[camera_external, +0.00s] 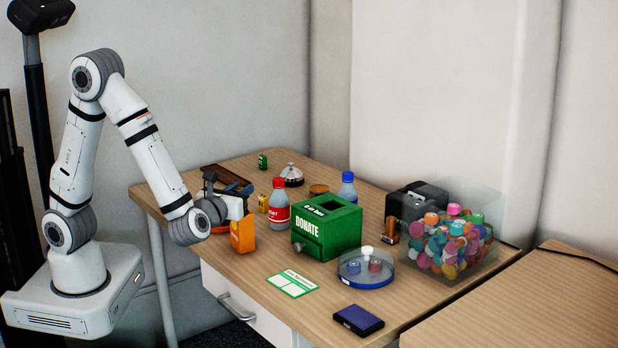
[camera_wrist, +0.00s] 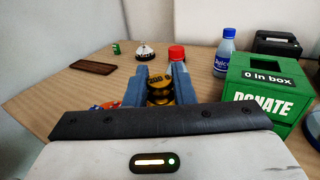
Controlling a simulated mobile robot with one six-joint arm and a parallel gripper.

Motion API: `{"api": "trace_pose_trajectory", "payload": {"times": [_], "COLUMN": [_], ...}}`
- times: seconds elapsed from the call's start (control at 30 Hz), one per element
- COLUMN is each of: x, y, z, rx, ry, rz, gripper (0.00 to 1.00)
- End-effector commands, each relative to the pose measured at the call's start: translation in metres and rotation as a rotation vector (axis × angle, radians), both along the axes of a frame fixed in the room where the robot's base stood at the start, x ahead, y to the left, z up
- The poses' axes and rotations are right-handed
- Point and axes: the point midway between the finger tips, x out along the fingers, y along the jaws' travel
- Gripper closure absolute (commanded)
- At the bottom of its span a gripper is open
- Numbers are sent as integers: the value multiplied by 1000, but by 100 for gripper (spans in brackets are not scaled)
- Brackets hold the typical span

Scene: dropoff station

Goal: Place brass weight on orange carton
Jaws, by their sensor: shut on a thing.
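The brass weight (camera_wrist: 160,88) shows as a yellow-gold round thing with dark bands in the wrist view. My gripper (camera_wrist: 160,76) is shut on it, with one blue-grey finger on each side. The carton stands upright there.
Further right are a green donation box (camera_external: 327,232), a blue-capped bottle (camera_external: 347,188) and a round clear dish (camera_external: 365,268). A bell (camera_external: 291,175) stands behind.

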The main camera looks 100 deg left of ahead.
Motion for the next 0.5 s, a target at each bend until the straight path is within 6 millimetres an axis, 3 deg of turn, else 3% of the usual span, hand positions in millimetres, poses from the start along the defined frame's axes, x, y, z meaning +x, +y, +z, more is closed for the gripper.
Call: {"api": "trace_pose_trajectory", "payload": {"times": [0.17, 0.2, 0.43, 0.5], "x": [0, 0, 0, 0], "y": [0, 0, 0, 0], "z": [-3, -3, -3, -3], "rx": [0, 0, 0, 0], "ry": [0, 0, 0, 0], "rz": [0, 0, 0, 0], "gripper": [100, 76, 57, 56]}}
